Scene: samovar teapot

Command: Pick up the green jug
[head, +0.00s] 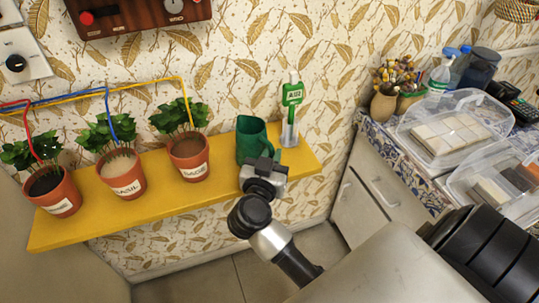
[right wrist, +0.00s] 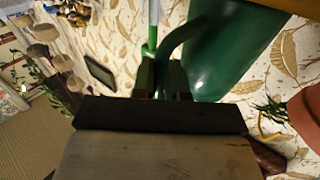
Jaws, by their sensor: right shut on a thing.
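The green jug (head: 252,138) is upright at the right part of the yellow shelf (head: 133,215). My right gripper (head: 264,168) is in front of it and hides part of its lower right side. In the right wrist view the jug (right wrist: 235,50) fills the upper right, with its curved handle reaching to the fingers. My right gripper (right wrist: 161,78) is shut on the handle. Whether the jug's base touches the shelf is hard to tell. My left gripper is not in view.
A clear tube with a green tag (head: 292,95) stands close right of the jug. A potted sage plant (head: 188,158) stands left, with more pots beyond. A tiled counter (head: 408,160) with clear boxes lies at the right.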

